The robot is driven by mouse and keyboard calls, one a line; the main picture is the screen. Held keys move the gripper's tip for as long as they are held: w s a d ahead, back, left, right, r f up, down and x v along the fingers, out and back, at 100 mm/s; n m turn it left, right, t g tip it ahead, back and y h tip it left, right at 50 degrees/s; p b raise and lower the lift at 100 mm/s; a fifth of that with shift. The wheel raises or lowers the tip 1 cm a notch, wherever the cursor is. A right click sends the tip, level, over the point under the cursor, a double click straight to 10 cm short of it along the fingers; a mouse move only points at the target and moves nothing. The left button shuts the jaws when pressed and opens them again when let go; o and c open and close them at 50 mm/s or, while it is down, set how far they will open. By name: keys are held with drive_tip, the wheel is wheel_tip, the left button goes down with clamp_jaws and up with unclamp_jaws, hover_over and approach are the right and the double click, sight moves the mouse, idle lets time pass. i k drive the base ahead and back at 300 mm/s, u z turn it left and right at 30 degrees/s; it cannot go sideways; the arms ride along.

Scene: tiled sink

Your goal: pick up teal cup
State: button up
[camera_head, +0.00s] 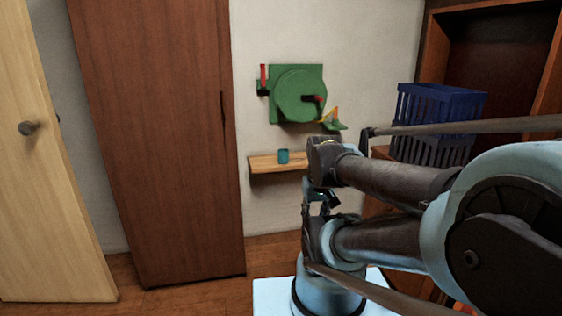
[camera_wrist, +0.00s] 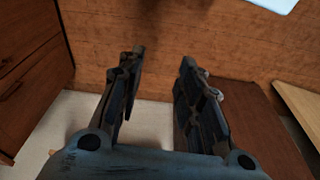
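The teal cup (camera_head: 283,156) is small and stands upright on a narrow wooden wall shelf (camera_head: 262,164) in the head view. My gripper (camera_head: 322,201) hangs low in front of my arm, to the right of the shelf and apart from the cup. In the wrist view my gripper (camera_wrist: 160,62) has its two fingers spread apart with nothing between them. The cup does not show in the wrist view.
A green round wall fixture (camera_head: 298,96) hangs above the shelf. A blue crate (camera_head: 436,112) stands at right by a wooden cabinet. A tall brown door or cabinet (camera_head: 155,140) stands left of the shelf. Some wooden floor (camera_head: 195,284) is clear.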

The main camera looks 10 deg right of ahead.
sight(283, 156)
drive_tip(key=k, duration=0.65)
drive_tip(key=z, duration=0.35)
drive_tip(key=i, duration=1.7)
drive_tip(key=u, duration=0.05)
